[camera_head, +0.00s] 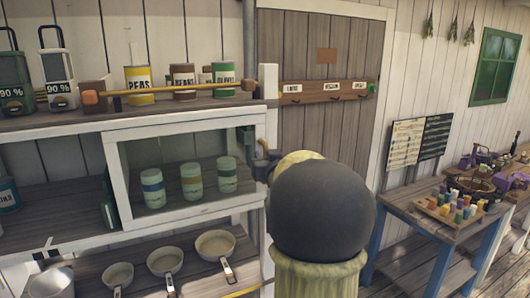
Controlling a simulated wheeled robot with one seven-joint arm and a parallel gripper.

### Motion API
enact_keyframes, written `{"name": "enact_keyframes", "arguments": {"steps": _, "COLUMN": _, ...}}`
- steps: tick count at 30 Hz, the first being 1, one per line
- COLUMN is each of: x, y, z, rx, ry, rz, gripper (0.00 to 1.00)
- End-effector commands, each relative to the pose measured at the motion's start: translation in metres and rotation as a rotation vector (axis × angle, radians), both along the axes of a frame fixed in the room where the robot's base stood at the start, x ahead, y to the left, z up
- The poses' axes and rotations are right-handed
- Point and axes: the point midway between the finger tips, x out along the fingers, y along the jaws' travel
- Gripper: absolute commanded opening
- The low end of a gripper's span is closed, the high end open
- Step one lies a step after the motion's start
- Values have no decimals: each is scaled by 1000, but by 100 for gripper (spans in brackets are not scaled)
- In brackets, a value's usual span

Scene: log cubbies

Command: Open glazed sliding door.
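The glazed sliding door (117,183) is a white-framed clear pane on the middle shelf of the white cubby unit. It covers the right part of that shelf, and several pale cans with coloured bands show through the glass. My gripper (262,162) is a small dark shape at the door's right end, by the white post. I cannot tell whether it touches the door frame. Its fingers are too small and partly hidden to show whether they are open or shut. A large dark rounded shape and a yellow part, probably my arm, hide the area just right of it.
Several pans (215,244) lie on the lower shelf. A blue-legged table (425,215) stands at right, with wooden floor before it.

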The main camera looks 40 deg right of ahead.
Motion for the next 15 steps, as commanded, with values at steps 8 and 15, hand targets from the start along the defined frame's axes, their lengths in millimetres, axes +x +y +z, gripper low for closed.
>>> {"name": "enact_keyframes", "arguments": {"steps": 8, "x": 4, "y": -2, "z": 0, "rx": 0, "ry": -1, "rz": 0, "gripper": 32}}
{"name": "enact_keyframes", "arguments": {"steps": 15, "x": 4, "y": -2, "z": 0, "rx": 0, "ry": 0, "rz": 0, "gripper": 0}}
